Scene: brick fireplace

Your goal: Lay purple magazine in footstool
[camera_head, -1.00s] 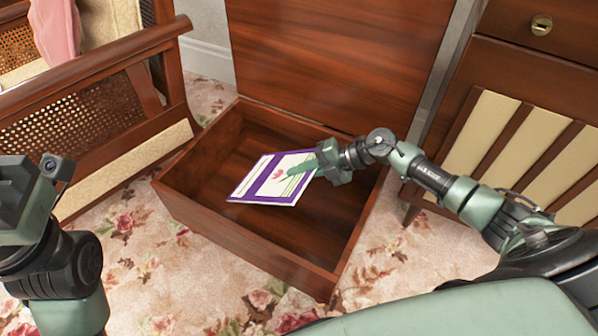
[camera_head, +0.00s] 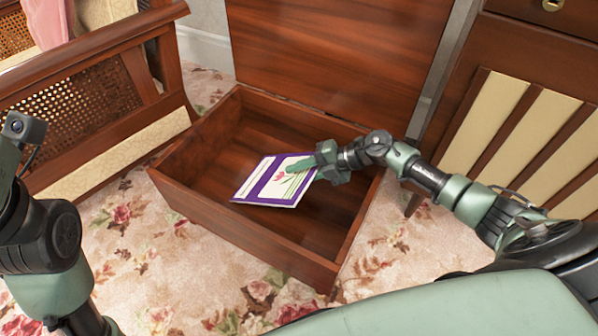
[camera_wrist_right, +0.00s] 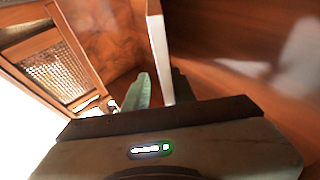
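The purple magazine (camera_head: 275,181) has a purple and white cover with a pink flower picture. It is tilted within the opening of the footstool (camera_head: 240,236), a brown wooden box with its lid (camera_head: 325,55) raised. My right gripper (camera_head: 308,167) holds the magazine's right edge. In the right wrist view the magazine (camera_wrist_right: 158,50) shows edge-on as a pale strip between the green fingers of my right gripper (camera_wrist_right: 160,88). I cannot tell whether the magazine touches the footstool's floor. My left arm shows at the left edge, with its fingers out of frame.
A wooden chair with cane panels (camera_head: 85,105) stands close on the left. A wooden cabinet with cream slats (camera_head: 520,140) stands on the right. Floral carpet (camera_head: 120,235) is clear in front of the footstool.

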